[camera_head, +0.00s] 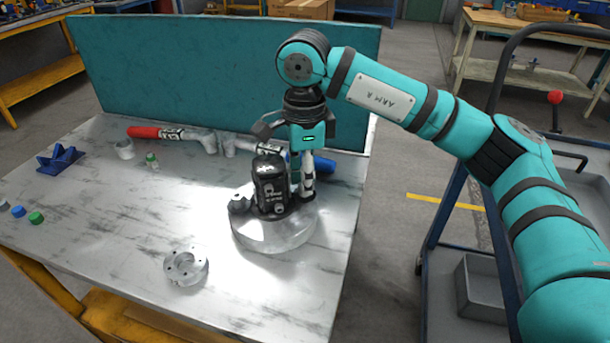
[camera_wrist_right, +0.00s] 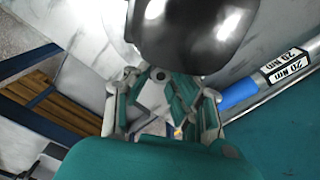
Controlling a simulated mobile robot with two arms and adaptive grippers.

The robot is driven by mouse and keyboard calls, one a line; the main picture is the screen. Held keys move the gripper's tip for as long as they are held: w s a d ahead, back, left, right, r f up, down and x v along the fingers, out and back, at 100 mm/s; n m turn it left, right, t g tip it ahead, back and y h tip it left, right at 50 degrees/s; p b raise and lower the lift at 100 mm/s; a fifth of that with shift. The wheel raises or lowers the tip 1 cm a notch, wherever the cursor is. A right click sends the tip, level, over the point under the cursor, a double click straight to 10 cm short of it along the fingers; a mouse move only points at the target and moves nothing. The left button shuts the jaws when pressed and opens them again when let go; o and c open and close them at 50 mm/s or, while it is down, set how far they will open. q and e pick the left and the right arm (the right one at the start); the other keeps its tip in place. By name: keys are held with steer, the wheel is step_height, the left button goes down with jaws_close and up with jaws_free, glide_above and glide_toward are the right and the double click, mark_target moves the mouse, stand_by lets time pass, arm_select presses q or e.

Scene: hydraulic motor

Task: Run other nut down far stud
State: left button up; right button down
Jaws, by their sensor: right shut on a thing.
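The black hydraulic motor (camera_head: 270,182) stands upright on a round metal base (camera_head: 275,236) on the table. In the right wrist view the motor (camera_wrist_right: 190,30) fills the top as a dark, shiny rounded body. My right gripper (camera_head: 307,188) points down beside the motor, on its right side, close to the flange. In the wrist view its fingers (camera_wrist_right: 160,84) are closed together near the motor's edge. They are shut on a small grey piece, apparently the nut, mostly hidden between them. The far stud cannot be made out behind the fingers. My left gripper is not in view.
A red-handled wrench (camera_head: 150,132) and a blue-handled wrench (camera_head: 322,165) lie behind the motor. A grey ring part (camera_head: 186,267) lies at the front. A blue block (camera_head: 60,160) and small caps (camera_head: 36,217) are at the left. A teal panel (camera_head: 190,70) stands behind.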

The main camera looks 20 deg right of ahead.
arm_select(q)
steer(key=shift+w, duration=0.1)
arm_select(e)
steer(key=shift+r, duration=0.1)
steer(key=shift+w+m, duration=0.1)
steer(key=shift+m, duration=0.7)
steer(key=c, duration=1.5)
jaws_free()
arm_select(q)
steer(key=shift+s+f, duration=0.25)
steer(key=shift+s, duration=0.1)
arm_select(e)
steer(key=shift+o, duration=0.5)
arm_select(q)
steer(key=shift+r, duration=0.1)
